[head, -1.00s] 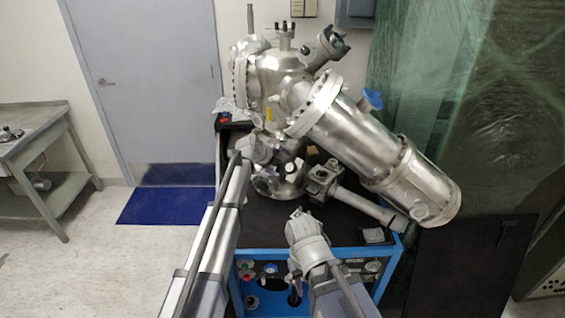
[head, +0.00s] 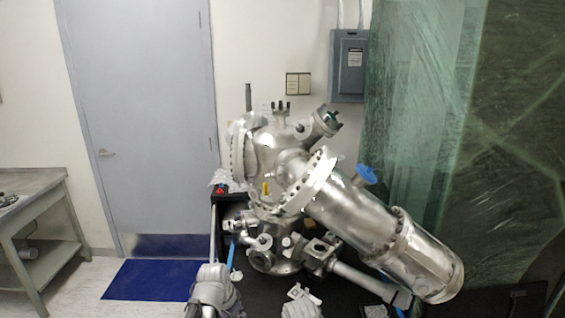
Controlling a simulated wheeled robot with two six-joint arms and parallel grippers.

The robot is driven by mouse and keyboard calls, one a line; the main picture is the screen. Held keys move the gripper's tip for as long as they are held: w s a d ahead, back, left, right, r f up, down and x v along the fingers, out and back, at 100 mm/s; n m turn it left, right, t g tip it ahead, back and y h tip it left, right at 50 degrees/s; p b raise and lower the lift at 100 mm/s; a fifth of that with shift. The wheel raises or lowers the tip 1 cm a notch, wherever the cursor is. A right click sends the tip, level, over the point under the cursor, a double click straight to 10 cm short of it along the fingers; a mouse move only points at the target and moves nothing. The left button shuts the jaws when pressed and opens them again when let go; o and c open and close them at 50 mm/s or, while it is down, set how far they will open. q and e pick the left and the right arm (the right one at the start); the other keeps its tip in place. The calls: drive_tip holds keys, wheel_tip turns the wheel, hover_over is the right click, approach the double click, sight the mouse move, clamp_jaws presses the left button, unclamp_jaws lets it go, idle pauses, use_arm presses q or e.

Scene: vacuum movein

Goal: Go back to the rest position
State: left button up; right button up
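The silver vacuum chamber (head: 280,150) stands on a cart with a black top. Its long cylinder (head: 350,212) slopes down to the right. My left gripper (head: 212,274) is at the bottom edge of the head view, in front of the chamber and apart from it in the picture. My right gripper (head: 299,293) is at the bottom edge, below the chamber's lower fittings. Both are small and partly cut off, and their finger openings are not clear. I see nothing held in either one.
A metal bench (head: 40,215) stands at the left. A grey door (head: 140,120) and a blue mat (head: 152,279) are behind. Green plastic sheeting (head: 420,110) hangs at the right. A grey electrical box (head: 348,65) is on the wall.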

use_arm(q)
drive_tip(key=s+a+n+g+y, duration=0.1)
drive_tip(key=s+a+n, duration=0.2)
drive_tip(key=s+n, duration=0.45)
drive_tip(key=s+d+f+m+g+y+b, duration=0.1)
drive_tip(key=s+d+m, duration=0.3)
drive_tip(key=s+d, duration=0.3)
drive_tip(key=d, duration=0.3)
drive_tip(key=shift+s+d+f+m+y, duration=0.2)
drive_tip(key=shift+s+d+m+y, duration=0.05)
drive_tip(key=shift+d+m+y, duration=0.1)
use_arm(e)
drive_tip(key=shift+f, duration=0.5)
use_arm(q)
drive_tip(key=shift+a, duration=0.1)
use_arm(e)
drive_tip(key=shift+w+a, duration=0.1)
